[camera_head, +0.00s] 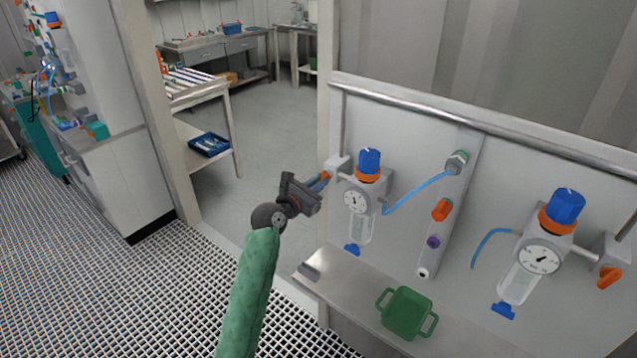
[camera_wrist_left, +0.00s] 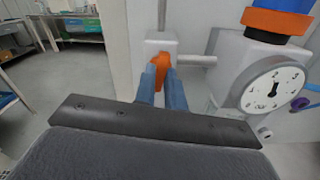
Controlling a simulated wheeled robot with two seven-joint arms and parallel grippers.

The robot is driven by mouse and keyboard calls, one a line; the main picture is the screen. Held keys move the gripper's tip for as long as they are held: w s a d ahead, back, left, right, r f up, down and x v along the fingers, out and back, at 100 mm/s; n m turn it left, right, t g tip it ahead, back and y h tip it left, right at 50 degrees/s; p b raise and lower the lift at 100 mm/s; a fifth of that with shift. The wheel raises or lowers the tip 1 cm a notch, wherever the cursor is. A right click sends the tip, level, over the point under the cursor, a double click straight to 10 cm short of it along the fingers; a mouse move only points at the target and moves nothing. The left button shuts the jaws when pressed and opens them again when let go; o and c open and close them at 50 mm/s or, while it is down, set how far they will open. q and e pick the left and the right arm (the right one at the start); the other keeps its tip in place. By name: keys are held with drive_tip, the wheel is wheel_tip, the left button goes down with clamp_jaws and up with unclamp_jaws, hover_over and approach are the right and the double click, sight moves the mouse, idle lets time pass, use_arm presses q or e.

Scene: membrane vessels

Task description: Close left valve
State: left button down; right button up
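The left valve (camera_head: 338,166) is a pale block with an orange handle (camera_wrist_left: 160,70) at the left end of the wall panel, joined by a short pipe to the left regulator (camera_head: 361,200). My left gripper (camera_head: 322,182) is at this handle. In the wrist view its two blue fingers (camera_wrist_left: 162,88) stand close together, one on each side of the handle, and look shut on it. The handle runs roughly upright in that view; its lower end is partly hidden between the fingers. My right gripper is in neither view.
A second regulator (camera_head: 540,250) and an orange-handled right valve (camera_head: 609,277) are farther right. A blue hose (camera_head: 418,191) runs to a vertical manifold (camera_head: 447,205). A green tray (camera_head: 406,313) sits on the ledge below. The doorway floor (camera_head: 250,140) left of the panel is clear.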

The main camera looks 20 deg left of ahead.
use_arm(q)
drive_tip(key=shift+m, duration=0.3)
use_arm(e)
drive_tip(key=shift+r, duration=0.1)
use_arm(q)
drive_tip(key=m+p, duration=0.1)
drive_tip(key=m, duration=1.4)
drive_tip(key=shift+m, duration=0.3)
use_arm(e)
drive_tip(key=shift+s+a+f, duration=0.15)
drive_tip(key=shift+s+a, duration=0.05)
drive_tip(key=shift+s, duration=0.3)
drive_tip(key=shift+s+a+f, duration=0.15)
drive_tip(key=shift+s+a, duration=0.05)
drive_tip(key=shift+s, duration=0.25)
